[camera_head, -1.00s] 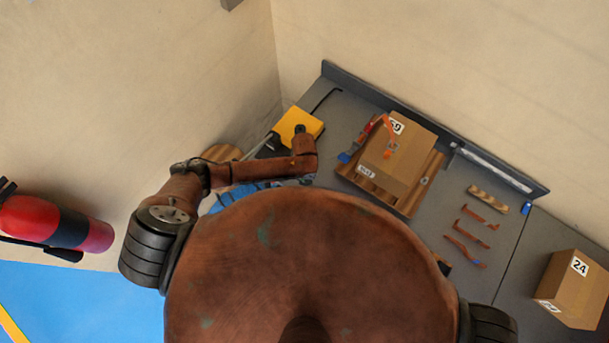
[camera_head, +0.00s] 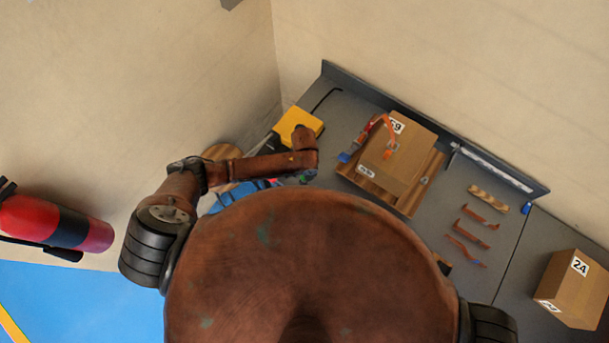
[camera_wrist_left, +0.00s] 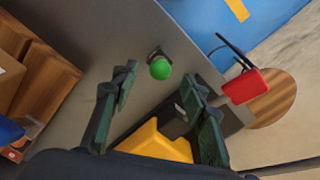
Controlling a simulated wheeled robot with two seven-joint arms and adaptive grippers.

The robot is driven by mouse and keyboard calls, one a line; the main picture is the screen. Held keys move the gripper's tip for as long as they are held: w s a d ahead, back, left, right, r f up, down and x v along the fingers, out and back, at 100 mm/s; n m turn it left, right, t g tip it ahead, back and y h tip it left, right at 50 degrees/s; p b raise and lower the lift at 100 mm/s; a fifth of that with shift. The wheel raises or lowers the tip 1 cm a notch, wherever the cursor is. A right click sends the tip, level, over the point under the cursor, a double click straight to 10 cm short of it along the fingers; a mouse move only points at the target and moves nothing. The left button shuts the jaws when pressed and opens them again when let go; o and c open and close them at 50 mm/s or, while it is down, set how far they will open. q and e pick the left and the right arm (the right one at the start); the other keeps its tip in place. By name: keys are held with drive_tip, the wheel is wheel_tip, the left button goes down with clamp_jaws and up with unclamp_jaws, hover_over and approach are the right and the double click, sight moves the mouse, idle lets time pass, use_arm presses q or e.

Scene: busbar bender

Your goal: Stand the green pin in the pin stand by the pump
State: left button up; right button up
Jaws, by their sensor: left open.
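In the left wrist view the green pin shows as a round green knob (camera_wrist_left: 160,68) over the grey bench, with a small dark metallic piece just beside it. I cannot tell whether that piece is a stand or part of the pin. My left gripper (camera_wrist_left: 158,82) is open, its two dark green fingers on either side of the knob in the picture; no contact shows. The yellow pump (camera_wrist_left: 152,143) is beyond the fingers at the bottom; it is also at the bench's back left corner in the head view (camera_head: 298,124). My left arm hides the gripper there. My right gripper is out of view.
A cardboard box (camera_head: 397,155) sits on a wooden pallet at mid-bench, with an orange strip on it. Several copper strips (camera_head: 467,238) lie to the right, near another box (camera_head: 572,290). A red object (camera_wrist_left: 244,85) is by a round wooden top (camera_wrist_left: 272,100).

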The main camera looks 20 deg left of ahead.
use_arm(q)
wheel_tip(320, 180, up, 9)
drive_tip(key=shift+f, duration=0.2)
idle(0.6)
